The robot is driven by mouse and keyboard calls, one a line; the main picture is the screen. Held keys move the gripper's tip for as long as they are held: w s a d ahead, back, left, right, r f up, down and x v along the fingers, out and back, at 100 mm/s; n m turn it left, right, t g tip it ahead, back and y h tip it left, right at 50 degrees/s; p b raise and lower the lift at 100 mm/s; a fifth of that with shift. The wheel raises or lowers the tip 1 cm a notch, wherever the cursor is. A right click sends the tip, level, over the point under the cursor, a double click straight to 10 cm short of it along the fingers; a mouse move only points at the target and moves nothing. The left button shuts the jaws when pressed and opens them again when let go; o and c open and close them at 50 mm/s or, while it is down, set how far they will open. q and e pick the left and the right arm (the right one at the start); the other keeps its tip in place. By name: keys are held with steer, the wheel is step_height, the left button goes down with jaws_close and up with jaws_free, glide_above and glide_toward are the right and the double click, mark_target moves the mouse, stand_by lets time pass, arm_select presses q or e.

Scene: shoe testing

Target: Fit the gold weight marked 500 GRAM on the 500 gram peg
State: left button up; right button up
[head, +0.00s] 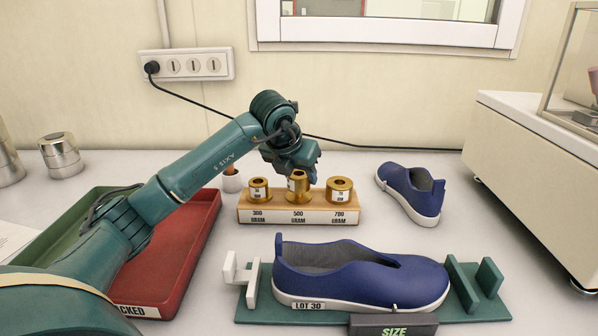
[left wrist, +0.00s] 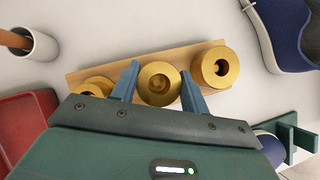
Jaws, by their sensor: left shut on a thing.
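The gold weight (head: 297,187) stands upright at the middle place of the wooden peg block (head: 299,216), above the label reading 500 GRAM. My left gripper (head: 296,172) reaches down from above and is shut on this weight. In the left wrist view the two fingers (left wrist: 160,84) lie on either side of the gold weight (left wrist: 159,82). The peg under it is hidden, and I cannot tell whether the weight rests fully on the block. The marking on the weight is too small to read. My right gripper is not in view.
Gold weights stand at the 300 GRAM (head: 259,189) and 700 GRAM (head: 340,189) places, close on both sides. A blue shoe (head: 360,277) sits on a green stand in front. Another shoe (head: 410,192) lies to the right. A red tray (head: 190,250) is at left.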

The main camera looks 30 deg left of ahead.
arm_select(q)
steer(key=shift+f+b, duration=0.75)
steer(key=shift+f, duration=0.25)
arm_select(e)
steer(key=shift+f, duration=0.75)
arm_select(q)
steer(key=o, duration=1.4)
steer(key=shift+f, duration=0.1)
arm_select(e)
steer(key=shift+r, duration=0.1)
arm_select(q)
steer(key=shift+v, duration=1.05)
steer(key=v, duration=1.1)
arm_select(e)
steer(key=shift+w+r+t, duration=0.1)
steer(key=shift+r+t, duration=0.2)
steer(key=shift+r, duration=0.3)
